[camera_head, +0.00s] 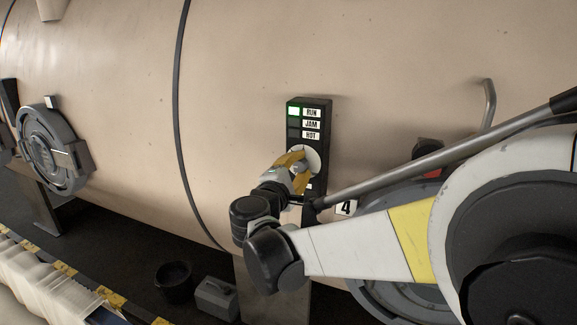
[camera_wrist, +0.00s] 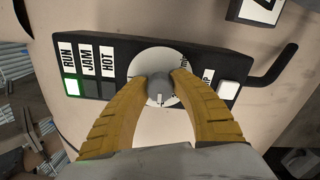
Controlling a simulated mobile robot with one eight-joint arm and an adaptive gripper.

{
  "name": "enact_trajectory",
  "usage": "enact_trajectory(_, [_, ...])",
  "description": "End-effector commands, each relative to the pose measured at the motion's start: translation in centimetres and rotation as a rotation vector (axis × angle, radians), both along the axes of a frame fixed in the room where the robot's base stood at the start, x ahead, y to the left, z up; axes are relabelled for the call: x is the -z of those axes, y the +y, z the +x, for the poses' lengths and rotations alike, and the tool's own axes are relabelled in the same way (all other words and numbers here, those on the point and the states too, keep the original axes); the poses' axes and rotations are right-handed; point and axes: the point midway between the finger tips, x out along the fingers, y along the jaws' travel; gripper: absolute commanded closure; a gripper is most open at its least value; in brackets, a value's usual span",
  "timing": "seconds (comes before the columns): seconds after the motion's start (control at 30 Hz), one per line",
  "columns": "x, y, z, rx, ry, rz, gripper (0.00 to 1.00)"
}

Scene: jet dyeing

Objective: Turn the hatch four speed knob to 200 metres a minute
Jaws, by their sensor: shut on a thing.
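The hatch four speed knob is a small grey knob (camera_wrist: 160,95) at the middle of a white round dial (camera_wrist: 152,62) on a black control box (camera_wrist: 125,55). In the wrist view my gripper (camera_wrist: 160,88) has its two yellow ridged fingers shut on the knob from both sides. The fingers hide much of the dial and most of its marks, so the setting cannot be read. In the head view my gripper (camera_head: 297,172) reaches the dial (camera_head: 313,160) on the box (camera_head: 322,106) beside the "4" plate (camera_head: 346,208).
The green RUN lamp (camera_head: 294,112) is lit; JAM and HOT are dark. A white button (camera_wrist: 229,90) sits beside the dial. A bent pipe handle (camera_head: 489,104) and a long grey bar (camera_head: 430,160) are right of the box. A bucket (camera_head: 174,283) stands on the floor.

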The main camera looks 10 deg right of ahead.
Motion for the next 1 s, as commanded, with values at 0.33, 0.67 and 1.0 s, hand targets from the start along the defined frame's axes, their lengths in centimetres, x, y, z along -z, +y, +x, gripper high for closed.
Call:
enact_trajectory(0.33, [0.03, -0.01, -0.02, 0.000, 0.065, -0.088, 1.00])
enact_trajectory(0.67, [0.02, 0.00, -0.01, 0.000, 0.072, -0.100, 1.00])
enact_trajectory(1.0, [0.01, 0.00, 0.00, 0.000, 0.072, -0.100, 0.49])
